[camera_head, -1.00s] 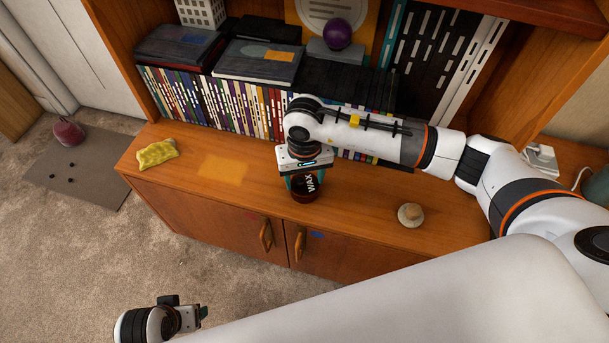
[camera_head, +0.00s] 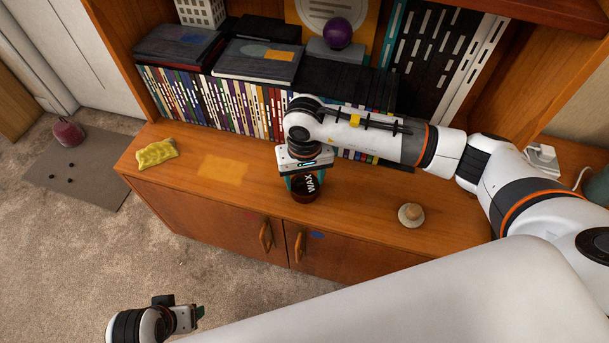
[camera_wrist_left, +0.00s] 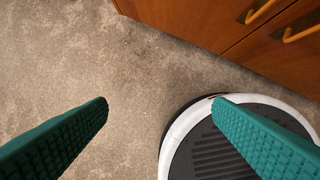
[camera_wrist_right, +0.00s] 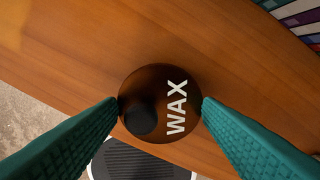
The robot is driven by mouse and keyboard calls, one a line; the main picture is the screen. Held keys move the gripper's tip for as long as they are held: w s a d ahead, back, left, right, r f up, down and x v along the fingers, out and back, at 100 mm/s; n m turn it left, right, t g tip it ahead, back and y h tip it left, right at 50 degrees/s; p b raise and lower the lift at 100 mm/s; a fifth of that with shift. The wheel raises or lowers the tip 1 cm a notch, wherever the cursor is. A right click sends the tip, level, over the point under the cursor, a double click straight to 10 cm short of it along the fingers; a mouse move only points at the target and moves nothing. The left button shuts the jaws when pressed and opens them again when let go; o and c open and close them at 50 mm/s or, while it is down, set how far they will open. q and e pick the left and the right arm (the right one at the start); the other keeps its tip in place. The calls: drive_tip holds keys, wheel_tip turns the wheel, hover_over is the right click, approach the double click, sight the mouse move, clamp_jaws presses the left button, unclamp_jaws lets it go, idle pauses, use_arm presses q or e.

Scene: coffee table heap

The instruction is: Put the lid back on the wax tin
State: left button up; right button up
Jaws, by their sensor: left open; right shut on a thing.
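The dark brown lid (camera_wrist_right: 155,90), with white WAX lettering and a dark round knob, sits between the teal fingers of my right gripper (camera_wrist_right: 160,108). The gripper is shut on it, one finger at each side. In the head view the right gripper (camera_head: 303,180) points down over the cabinet top. A dark reddish-brown round body (camera_head: 304,197) shows there below the lettering. I cannot tell the tin's wall from the lid or whether the two touch. My left gripper (camera_head: 201,312) is open and empty, low at the left, above the carpet (camera_wrist_left: 60,50).
The wooden cabinet top (camera_head: 350,205) is mostly bare. A yellow crumpled cloth (camera_head: 157,153) lies at left, and a pale round knobbed object (camera_head: 410,215) stands at right. A row of books (camera_head: 235,105) lines the back. A purple ball (camera_head: 337,33) rests above.

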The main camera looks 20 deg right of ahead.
use_arm(q)
drive_tip(key=shift+f, duration=0.1)
idle(0.3)
drive_tip(key=shift+s, duration=0.1)
drive_tip(key=shift+r, duration=0.65)
drive_tip(key=shift+s+r, duration=0.1)
drive_tip(key=shift+r, duration=0.15)
drive_tip(key=shift+r, duration=0.25)
use_arm(e)
drive_tip(key=o, duration=1.4)
use_arm(q)
drive_tip(key=shift+f, duration=0.2)
use_arm(e)
drive_tip(key=shift+o, duration=0.2)
